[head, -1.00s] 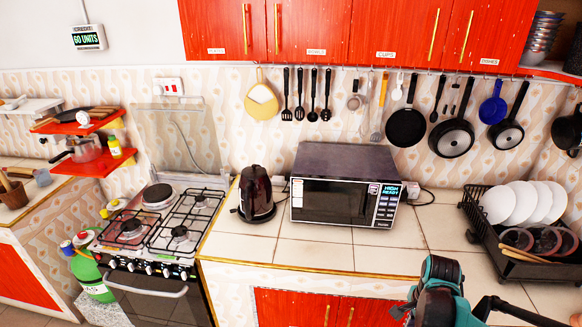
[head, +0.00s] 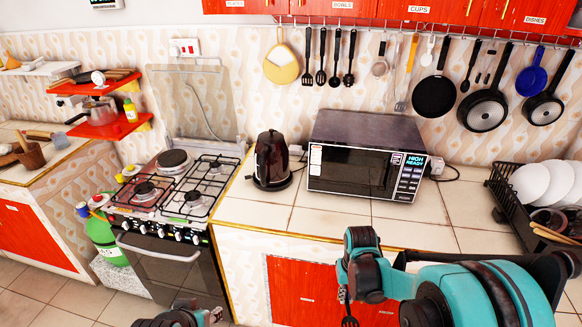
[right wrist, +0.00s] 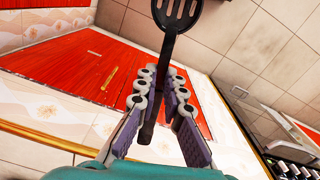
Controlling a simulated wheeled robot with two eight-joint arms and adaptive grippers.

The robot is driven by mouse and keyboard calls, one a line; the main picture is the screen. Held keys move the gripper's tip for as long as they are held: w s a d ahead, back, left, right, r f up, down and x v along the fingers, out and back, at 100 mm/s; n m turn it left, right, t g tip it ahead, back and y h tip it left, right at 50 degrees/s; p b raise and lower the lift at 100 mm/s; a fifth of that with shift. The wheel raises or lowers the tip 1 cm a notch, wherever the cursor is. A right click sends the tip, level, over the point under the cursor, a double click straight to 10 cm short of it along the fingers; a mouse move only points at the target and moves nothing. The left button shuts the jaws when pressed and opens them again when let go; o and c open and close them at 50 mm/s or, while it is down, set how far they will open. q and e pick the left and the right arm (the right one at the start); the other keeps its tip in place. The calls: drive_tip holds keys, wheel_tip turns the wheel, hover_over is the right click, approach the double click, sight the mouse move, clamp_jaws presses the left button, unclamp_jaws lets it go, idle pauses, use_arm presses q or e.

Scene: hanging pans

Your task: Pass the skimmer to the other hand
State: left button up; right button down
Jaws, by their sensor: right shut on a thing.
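The black skimmer (right wrist: 178,18) has a slotted head and a long handle. In the right wrist view its handle runs between the fingers of my right gripper (right wrist: 160,95), which is shut on it. The slotted head sticks out past the fingertips. In the head view my right gripper (head: 346,284) is in front of the red lower cabinet, with the skimmer's head (head: 349,321) hanging below it, cut by the bottom edge. My left gripper (head: 190,315) shows only partly at the bottom edge, apart from the skimmer; its fingers are not clear.
The counter (head: 300,215) carries a dark kettle (head: 271,160) and a microwave (head: 365,155). A gas stove (head: 175,205) stands to the left. A dish rack (head: 505,195) sits at the right. Several utensils and pans hang from the wall rail. A green bottle (head: 103,235) stands left of the stove.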

use_arm(q)
drive_tip(key=shift+c, duration=0.5)
drive_tip(key=w+d+f+y, duration=0.2)
drive_tip(key=d+f, duration=0.2)
drive_tip(key=d, duration=0.7)
drive_tip(key=s+d+r+n+t, duration=0.1)
drive_tip(key=s+d+r+t, duration=0.15)
drive_tip(key=d, duration=0.35)
drive_tip(key=s+d+r+t, duration=0.1)
drive_tip(key=d+t, duration=0.3)
drive_tip(key=d, duration=0.2)
drive_tip(key=x, duration=1.1)
drive_tip(key=shift+w+f+h, duration=0.2)
drive_tip(key=shift+w+h, duration=0.05)
drive_tip(key=shift+h, duration=0.05)
use_arm(e)
drive_tip(key=w+a+r+n, duration=0.1)
drive_tip(key=w+a+r, duration=0.1)
drive_tip(key=a+r, duration=0.9)
drive_tip(key=a, duration=0.4)
drive_tip(key=shift+w+a+r+n, duration=0.2)
drive_tip(key=shift+a+r+n, duration=0.05)
drive_tip(key=shift+a+n, duration=0.05)
